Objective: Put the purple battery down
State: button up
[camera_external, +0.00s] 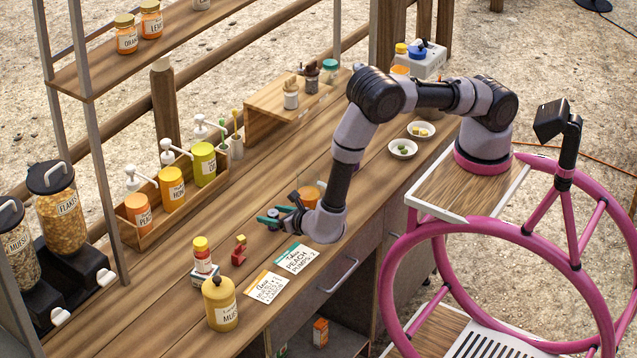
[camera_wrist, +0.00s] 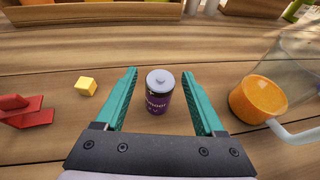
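The purple battery (camera_wrist: 158,92) has a grey top and stands upright on the wooden counter in the wrist view. It is between the two teal fingers of my gripper (camera_wrist: 160,88), with a gap of bare wood visible on each side. My gripper is open and low over the counter. In the external view my gripper (camera_external: 280,214) is above the middle of the counter, and I cannot make out the battery there.
A clear jug with orange contents (camera_wrist: 252,98) is close on the right. A yellow cube (camera_wrist: 86,86) and a red piece (camera_wrist: 28,112) lie to the left. Cards (camera_external: 267,287), a mustard bottle (camera_external: 220,304) and a pump-bottle tray (camera_external: 174,213) are also on the counter.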

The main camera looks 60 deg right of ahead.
jog(key=shift+s+r, duration=0.1)
jog(key=shift+r, duration=0.1)
jog(key=v, duration=1.1)
jog(key=shift+s+a+r, duration=0.15)
jog(key=shift+s, duration=0.2)
jog(key=w+d+r+m+g+h, duration=0.2)
jog(key=w+d+r+m+g, duration=0.25)
jog(key=d+r+m, duration=0.6)
jog(key=w+d+r+m+g+h, duration=0.25)
jog(key=d+r+m+g, duration=0.35)
jog(key=d+r, duration=0.7)
jog(key=s+d+r+m+t+y, duration=0.2)
jog(key=s+d+r+m+y, duration=0.2)
jog(key=s+d+r+m, duration=0.3)
jog(key=s+d+r+m+t+y, duration=0.2)
jog(key=s+d+r+m+y, duration=0.3)
jog(key=d+r+m, duration=0.3)
jog(key=s+d+m, duration=0.1)
jog(key=d+m, duration=0.2)
jog(key=m, duration=0.3)
jog(key=shift+s+d+r, duration=0.15)
jog(key=shift+s+d, duration=0.1)
jog(key=shift+s, duration=0.15)
